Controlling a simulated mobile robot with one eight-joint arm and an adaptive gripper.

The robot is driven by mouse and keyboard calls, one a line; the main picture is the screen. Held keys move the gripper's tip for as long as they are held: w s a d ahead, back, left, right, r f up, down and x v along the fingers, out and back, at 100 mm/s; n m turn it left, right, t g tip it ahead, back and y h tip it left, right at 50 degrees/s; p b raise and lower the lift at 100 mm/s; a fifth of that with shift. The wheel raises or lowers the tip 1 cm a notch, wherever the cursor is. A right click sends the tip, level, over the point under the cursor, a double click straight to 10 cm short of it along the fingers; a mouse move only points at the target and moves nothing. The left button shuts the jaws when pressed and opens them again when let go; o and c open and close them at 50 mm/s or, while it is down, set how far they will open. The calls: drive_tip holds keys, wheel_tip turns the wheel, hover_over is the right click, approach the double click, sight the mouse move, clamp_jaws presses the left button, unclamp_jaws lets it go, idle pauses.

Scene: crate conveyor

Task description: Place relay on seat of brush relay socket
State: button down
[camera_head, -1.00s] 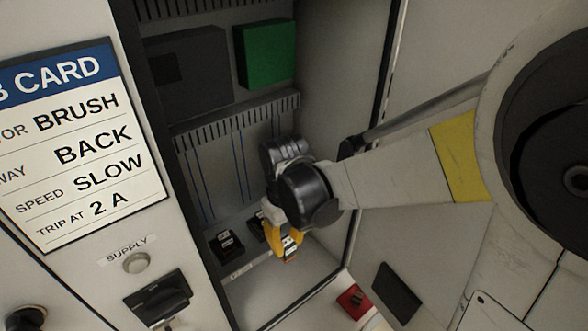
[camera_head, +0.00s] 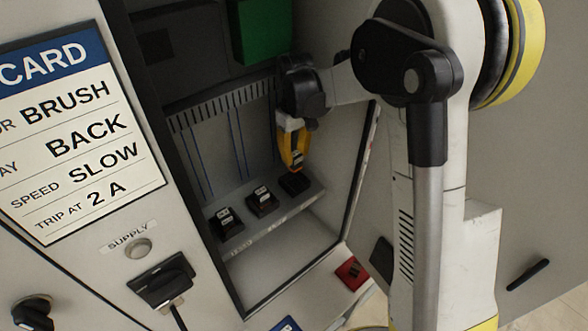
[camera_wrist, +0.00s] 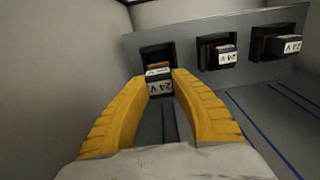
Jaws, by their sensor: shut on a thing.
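My gripper (camera_head: 296,166) has yellow fingers and is shut on a small relay. In the wrist view the relay (camera_wrist: 160,84) sits between the fingertips, with a label reading 24 V and an orange-brown part. A black socket (camera_head: 294,184) with no relay on it is at the right end of the shelf row, just below the fingertips. In the wrist view the black socket (camera_wrist: 154,52) shows directly beyond the held relay. Whether relay and socket touch cannot be told. The socket's name label is not readable.
Two other sockets hold relays, one in the middle (camera_head: 262,199) and one at the left (camera_head: 226,223) of the shelf. Cabinet walls stand close on the right. A job card (camera_head: 75,135) reads BRUSH, BACK, SLOW, 2 A. A red block (camera_head: 352,272) lies outside at lower right.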

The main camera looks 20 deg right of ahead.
sight(294, 164)
wheel_tip(294, 164, down, 4)
drive_tip(key=shift+s+a+r, duration=0.1)
drive_tip(key=shift+s+r, duration=0.05)
drive_tip(key=shift+r, duration=0.05)
wheel_tip(294, 164, down, 3)
drive_tip(key=shift+r+b, duration=0.2)
drive_tip(key=shift+b, duration=0.1)
drive_tip(key=shift+w+f, duration=0.2)
drive_tip(key=shift+f, duration=0.05)
drive_tip(key=shift+f, duration=0.15)
drive_tip(key=c, duration=1.2)
unclamp_jaws()
